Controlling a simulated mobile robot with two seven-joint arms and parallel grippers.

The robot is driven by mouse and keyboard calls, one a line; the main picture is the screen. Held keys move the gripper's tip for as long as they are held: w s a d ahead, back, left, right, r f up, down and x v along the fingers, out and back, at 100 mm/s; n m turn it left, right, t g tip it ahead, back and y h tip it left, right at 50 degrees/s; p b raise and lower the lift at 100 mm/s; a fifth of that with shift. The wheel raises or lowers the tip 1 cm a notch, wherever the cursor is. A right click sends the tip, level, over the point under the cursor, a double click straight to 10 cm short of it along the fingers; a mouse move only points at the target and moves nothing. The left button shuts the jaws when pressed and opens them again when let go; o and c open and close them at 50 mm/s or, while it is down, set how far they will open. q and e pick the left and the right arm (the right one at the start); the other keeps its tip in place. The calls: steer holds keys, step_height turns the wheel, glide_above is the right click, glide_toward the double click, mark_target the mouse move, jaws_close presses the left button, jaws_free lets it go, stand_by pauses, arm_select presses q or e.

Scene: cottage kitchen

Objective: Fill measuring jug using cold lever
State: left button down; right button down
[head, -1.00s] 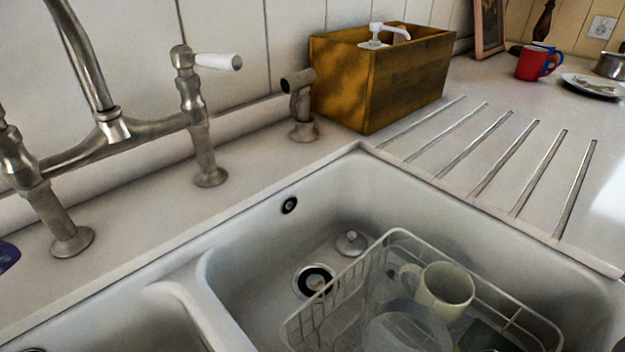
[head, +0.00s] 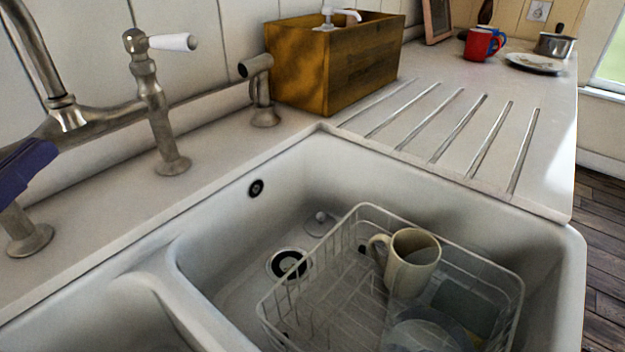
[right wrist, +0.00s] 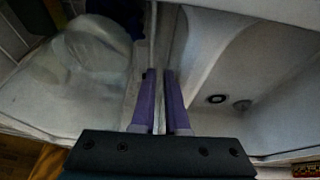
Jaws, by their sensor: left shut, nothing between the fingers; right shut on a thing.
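The tap lever with a white handle (head: 172,42) stands on the right pillar of the metal bridge tap (head: 150,90) in the head view. My left gripper (head: 42,155), with dark purple fingers, shows at the left edge, shut and empty, left of the lever and apart from it. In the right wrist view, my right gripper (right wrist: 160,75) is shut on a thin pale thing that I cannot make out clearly. A translucent rounded vessel (right wrist: 85,55), perhaps the measuring jug, shows left of these fingers. The right gripper is not in the head view.
The right basin holds a white wire rack (head: 365,210) with a cream mug (head: 408,262) and plates. A wooden box (head: 335,65) with a soap pump stands behind. A red mug (head: 482,44) and plate (head: 535,63) stand farther back. The grooved drainer (head: 430,120) is clear.

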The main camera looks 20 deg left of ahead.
mark_target(171, 47)
arm_select(q)
steer(key=w+r, duration=0.1)
steer(key=w, duration=0.4)
steer(key=w+r, duration=0.1)
steer(key=w, duration=0.5)
steer(key=w+r, duration=0.1)
steer(key=w, duration=0.5)
steer(key=shift+d+r+p, duration=0.2)
steer(key=shift+d+p, duration=0.05)
steer(key=shift+p, duration=0.15)
arm_select(e)
steer(key=shift+r, duration=0.55)
arm_select(q)
steer(key=shift+y, duration=0.4)
